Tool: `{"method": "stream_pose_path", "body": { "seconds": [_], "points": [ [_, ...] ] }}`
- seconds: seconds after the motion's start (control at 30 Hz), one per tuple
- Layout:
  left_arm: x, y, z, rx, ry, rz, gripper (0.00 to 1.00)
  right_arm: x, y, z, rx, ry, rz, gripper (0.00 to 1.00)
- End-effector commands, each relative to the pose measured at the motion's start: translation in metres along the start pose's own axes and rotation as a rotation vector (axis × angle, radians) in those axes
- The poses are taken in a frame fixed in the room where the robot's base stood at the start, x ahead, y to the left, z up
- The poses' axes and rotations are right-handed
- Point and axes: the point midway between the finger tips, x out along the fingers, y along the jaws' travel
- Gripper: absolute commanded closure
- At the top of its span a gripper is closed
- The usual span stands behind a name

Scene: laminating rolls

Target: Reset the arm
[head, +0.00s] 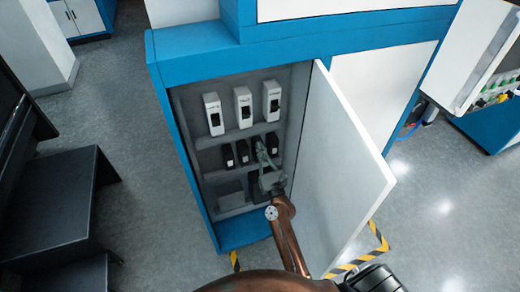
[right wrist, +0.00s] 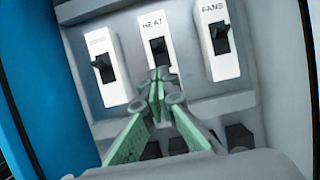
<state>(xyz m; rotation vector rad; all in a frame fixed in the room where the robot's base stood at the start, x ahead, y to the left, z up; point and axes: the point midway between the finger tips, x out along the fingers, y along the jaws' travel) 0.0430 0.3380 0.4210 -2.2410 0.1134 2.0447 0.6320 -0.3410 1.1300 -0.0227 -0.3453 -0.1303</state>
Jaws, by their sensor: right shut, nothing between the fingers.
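My right gripper (head: 259,146) reaches into an open cabinet (head: 187,108) with its fingers together and nothing between them. In the right wrist view its green fingers (right wrist: 157,82) meet just in front of the lower part of the middle white switch (right wrist: 151,27), labelled HEAT. Whether they touch it I cannot tell. The HEAT switch has a dark lever, partly hidden by the fingertips. A white switch labelled FANS (right wrist: 218,62) stands to its right, and another white switch (right wrist: 105,88) with an unreadable label to its left. My left gripper is not in view.
The white cabinet door (head: 338,165) stands open just right of my right arm. Small black switches (head: 228,155) sit on the row below the white ones. A dark desk (head: 65,195) is at the left, with clear grey floor (head: 125,115) between.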

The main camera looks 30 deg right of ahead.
Motion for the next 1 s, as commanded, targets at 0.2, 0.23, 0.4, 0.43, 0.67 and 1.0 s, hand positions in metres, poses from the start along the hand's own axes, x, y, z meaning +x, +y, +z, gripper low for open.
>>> {"method": "stream_pose_path", "body": {
  "seconds": [0.2,0.23,0.4,0.43,0.67,1.0],
  "points": [
    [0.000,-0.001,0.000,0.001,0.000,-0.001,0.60,-0.002,0.001,0.001,0.001,0.000,0.001,1.00],
    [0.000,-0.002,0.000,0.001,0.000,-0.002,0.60,-0.002,0.001,0.001,0.001,0.000,0.001,1.00],
    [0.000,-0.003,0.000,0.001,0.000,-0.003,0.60,-0.002,0.001,0.001,0.001,0.000,0.001,1.00],
    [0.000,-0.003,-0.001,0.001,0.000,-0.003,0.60,-0.002,0.001,0.001,0.001,0.000,0.001,1.00],
    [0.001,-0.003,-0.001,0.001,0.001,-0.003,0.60,-0.005,0.003,-0.013,-0.039,0.024,0.009,1.00],
    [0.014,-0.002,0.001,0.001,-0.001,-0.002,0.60,-0.090,0.025,-0.204,-0.657,0.330,0.225,1.00]
  ]
}}
